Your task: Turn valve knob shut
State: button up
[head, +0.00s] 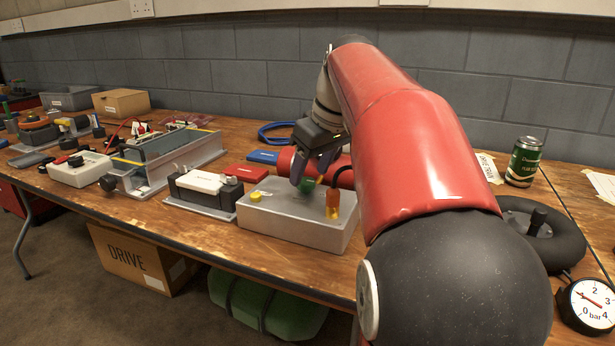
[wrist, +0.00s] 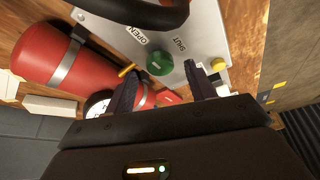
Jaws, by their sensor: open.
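A grey metal box (head: 290,223) stands near the front of the bench. A green round knob (head: 308,184) sits on its top, partly hidden by my gripper in the head view. In the wrist view the knob (wrist: 159,62) has a label OPEN (wrist: 137,33) to its left and SHUT (wrist: 180,45) to its right. Which label it points at is unclear. My gripper (head: 313,174) is open and tilted down over the box. In the wrist view its fingertips (wrist: 160,71) lie on either side of the knob; contact cannot be told.
A yellow button (head: 256,196) and an orange plug (head: 333,203) with a black cable are on the box. A red fire extinguisher (wrist: 45,55) lies behind it. A white and black unit (head: 205,187) stands left. A green can (head: 524,161) and a gauge (head: 588,304) are right.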

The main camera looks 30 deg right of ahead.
jog(key=shift+x, duration=0.95)
jog(key=c, duration=1)
jog(key=shift+o, duration=0.2)
